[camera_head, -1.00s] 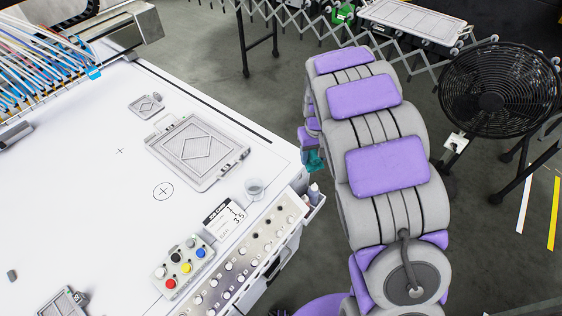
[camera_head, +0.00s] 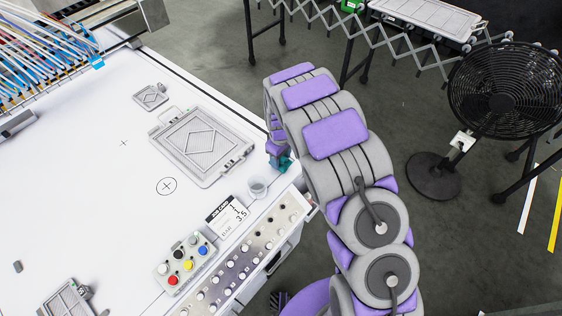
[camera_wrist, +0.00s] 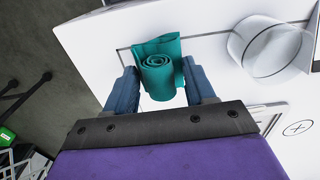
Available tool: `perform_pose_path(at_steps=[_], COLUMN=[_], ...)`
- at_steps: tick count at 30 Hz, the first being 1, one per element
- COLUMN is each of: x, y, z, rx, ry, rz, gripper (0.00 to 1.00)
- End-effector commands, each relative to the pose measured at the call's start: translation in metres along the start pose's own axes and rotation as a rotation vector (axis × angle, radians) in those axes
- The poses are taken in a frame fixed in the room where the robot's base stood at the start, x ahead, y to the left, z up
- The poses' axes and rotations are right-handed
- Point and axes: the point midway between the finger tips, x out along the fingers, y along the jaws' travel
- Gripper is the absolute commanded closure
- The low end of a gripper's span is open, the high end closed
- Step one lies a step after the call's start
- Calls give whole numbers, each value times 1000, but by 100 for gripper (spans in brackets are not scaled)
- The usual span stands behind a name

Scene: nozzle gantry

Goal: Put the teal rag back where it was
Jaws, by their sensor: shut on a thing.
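The teal rag (camera_wrist: 160,72) is rolled up and sits between the two blue fingers of my gripper (camera_wrist: 163,90) in the wrist view. My gripper is shut on it. In the head view the rag (camera_head: 283,163) shows as a small teal patch below the end of my arm, at the right edge of the white table (camera_head: 100,210). Most of my gripper is hidden by my arm there. I cannot tell whether the rag touches the table.
A clear cup (camera_head: 257,187) stands just left of the rag, with a grey framed plate (camera_head: 203,146) behind it. A label card (camera_head: 227,215), a button box (camera_head: 184,263) and a knob panel (camera_head: 260,250) are nearer. A black fan (camera_head: 505,92) stands right.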

Motion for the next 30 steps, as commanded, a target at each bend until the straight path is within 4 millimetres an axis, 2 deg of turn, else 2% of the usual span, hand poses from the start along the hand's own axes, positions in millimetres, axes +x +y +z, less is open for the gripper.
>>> perform_pose_path(at_steps=[3, 5, 15, 16, 23, 30], x=[20, 25, 27, 26, 26, 26], y=[0, 0, 1, 1, 0, 0], z=[1, 0, 2, 2, 0, 0], rx=[1, 1, 2, 2, 1, 1], ry=[-2, -1, 1, 1, 0, 0], rz=[-3, -2, -3, -3, -1, -1], gripper=[74, 74, 74, 43, 21, 20])
